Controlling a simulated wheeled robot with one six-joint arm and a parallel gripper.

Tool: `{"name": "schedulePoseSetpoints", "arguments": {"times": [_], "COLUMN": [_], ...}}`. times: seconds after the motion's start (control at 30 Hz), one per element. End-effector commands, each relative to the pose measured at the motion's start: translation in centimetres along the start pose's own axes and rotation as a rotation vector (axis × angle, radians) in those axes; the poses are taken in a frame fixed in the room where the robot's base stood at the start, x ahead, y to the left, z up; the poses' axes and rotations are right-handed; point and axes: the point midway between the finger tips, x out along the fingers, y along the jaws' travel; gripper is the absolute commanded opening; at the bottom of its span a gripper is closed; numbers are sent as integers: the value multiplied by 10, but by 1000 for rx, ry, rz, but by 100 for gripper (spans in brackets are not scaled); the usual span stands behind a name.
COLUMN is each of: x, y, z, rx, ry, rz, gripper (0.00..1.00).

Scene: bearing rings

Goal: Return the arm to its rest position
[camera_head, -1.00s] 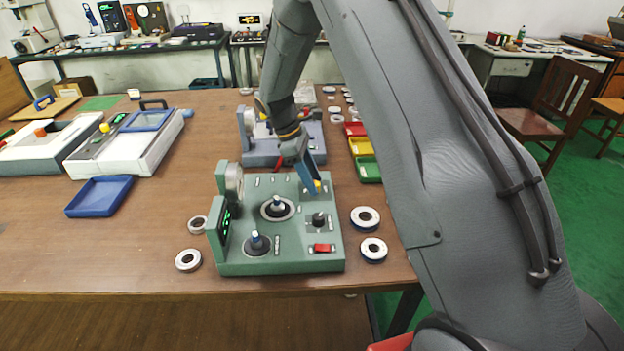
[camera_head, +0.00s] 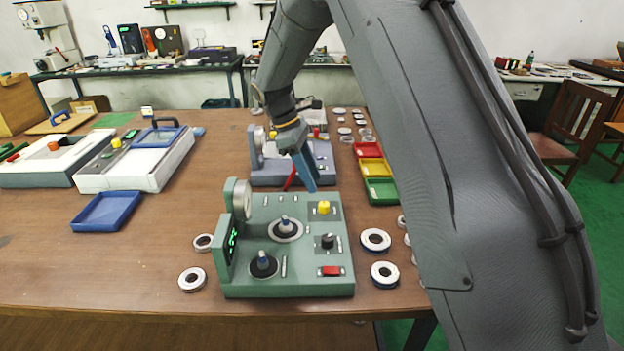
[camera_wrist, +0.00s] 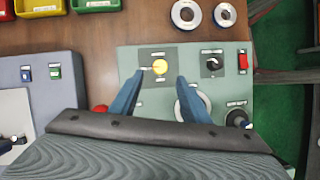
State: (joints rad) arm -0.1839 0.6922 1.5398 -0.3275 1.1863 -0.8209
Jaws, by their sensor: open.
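My gripper (camera_head: 305,172) is above the far part of the green machine (camera_head: 288,283) in the head view, with its blue fingers pointing down. In the wrist view my gripper (camera_wrist: 158,100) has its two blue fingers apart, with nothing between the tips. The yellow knob (camera_wrist: 159,67) of the machine shows just beyond the fingertips. In the head view the yellow knob (camera_head: 323,207) stands clear to the right of the fingers. My arm reaches across the right half of the head view and hides part of the table there.
A blue-grey machine (camera_head: 265,178) stands behind the green one. Red, yellow and green bins (camera_head: 381,190) are at its right. Bearing rings (camera_head: 375,240) lie on both sides of the green machine. A blue tray (camera_head: 106,211) and white devices (camera_head: 140,172) are at left. Bare table (camera_head: 140,265) lies at front left.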

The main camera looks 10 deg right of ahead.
Motion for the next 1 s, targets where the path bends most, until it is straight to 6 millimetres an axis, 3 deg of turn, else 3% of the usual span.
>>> {"name": "schedulePoseSetpoints", "arguments": {"times": [0.17, 0.33, 1.0], "x": [0, 6, 61], "y": [-3, -29, -209], "z": [3, 23, 112], "rx": [14, 155, 1039], "ry": [6, 76, 407], "rz": [-1, -8, -127], "gripper": [42, 42, 42]}}
